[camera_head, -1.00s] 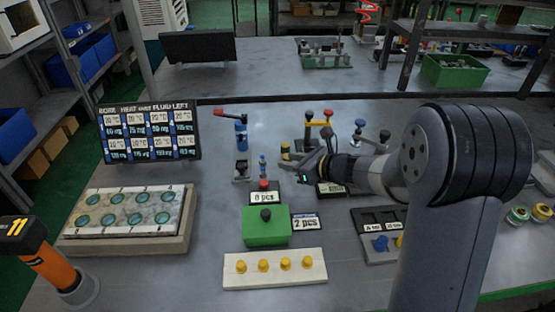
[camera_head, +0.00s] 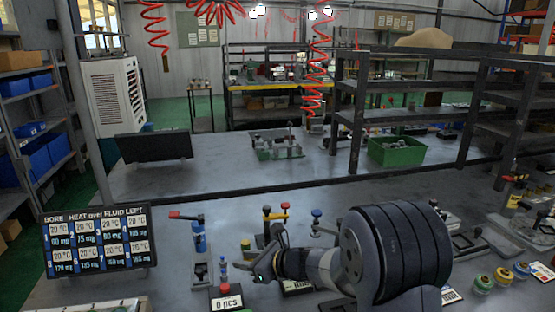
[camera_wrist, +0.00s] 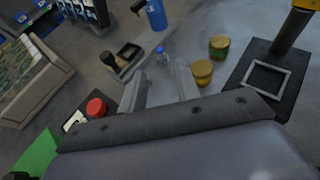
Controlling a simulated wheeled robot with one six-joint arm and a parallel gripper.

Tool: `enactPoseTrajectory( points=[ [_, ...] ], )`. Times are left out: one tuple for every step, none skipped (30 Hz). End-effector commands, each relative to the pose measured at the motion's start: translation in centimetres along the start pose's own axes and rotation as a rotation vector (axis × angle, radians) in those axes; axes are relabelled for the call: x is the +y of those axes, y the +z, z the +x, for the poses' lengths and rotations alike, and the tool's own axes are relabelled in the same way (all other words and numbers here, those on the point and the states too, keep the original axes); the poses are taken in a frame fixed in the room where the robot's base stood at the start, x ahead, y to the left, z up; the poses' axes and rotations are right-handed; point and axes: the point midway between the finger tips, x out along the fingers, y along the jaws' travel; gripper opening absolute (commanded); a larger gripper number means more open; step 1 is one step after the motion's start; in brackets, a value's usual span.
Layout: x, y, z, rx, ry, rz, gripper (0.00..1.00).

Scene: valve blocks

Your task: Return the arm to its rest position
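My arm (camera_head: 385,250) reaches in from the lower right, bent, over the grey workbench (camera_head: 330,195). My gripper (camera_head: 264,262) is above the bench, close to the valve with yellow and red knobs (camera_head: 272,215). In the wrist view my gripper (camera_wrist: 162,85) has its two grey fingers apart with nothing held between them. A small blue-capped bottle (camera_wrist: 161,56) stands beyond the fingertips.
A blue valve with a red handle (camera_head: 198,235) stands left of my gripper. A sign with temperatures (camera_head: 98,243) is at the left. A green bin (camera_head: 397,152) and dark shelves (camera_head: 490,110) are behind. Several coloured rings (camera_head: 503,276) lie at the right.

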Motion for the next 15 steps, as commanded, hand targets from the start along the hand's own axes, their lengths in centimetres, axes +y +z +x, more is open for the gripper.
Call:
enactPoseTrajectory(
  points=[
    [0.1,0.0,1.2,0.001,0.003,-0.001,0.31],
    [0.1,0.0,1.8,0.002,0.004,-0.001,0.31],
    [0.1,-0.1,2.6,0.002,0.003,0.0,0.31],
    [0.1,0.0,3.2,0.001,0.003,-0.001,0.31],
    [0.1,-0.1,3.8,0.002,0.004,-0.001,0.31],
    [0.1,0.0,4.6,0.002,0.003,-0.001,0.31],
    [0.1,-0.1,5.2,0.002,0.003,0.0,0.31],
    [0.1,0.0,5.8,0.001,0.003,-0.001,0.31],
    [0.1,0.0,6.5,0.002,0.003,-0.001,0.31],
    [0.1,-0.2,7.2,0.002,0.002,-0.001,0.31],
    [0.1,-0.3,7.7,0.002,0.002,-0.001,0.31],
    [0.0,-0.3,7.5,0.0,0.0,-0.001,0.31],
    [0.0,0.4,7.1,0.001,-0.001,-0.001,0.31],
    [0.0,0.8,6.9,-0.002,-0.001,-0.003,0.31],
    [0.0,1.3,6.7,-0.002,-0.001,-0.002,0.31]
  ],
)
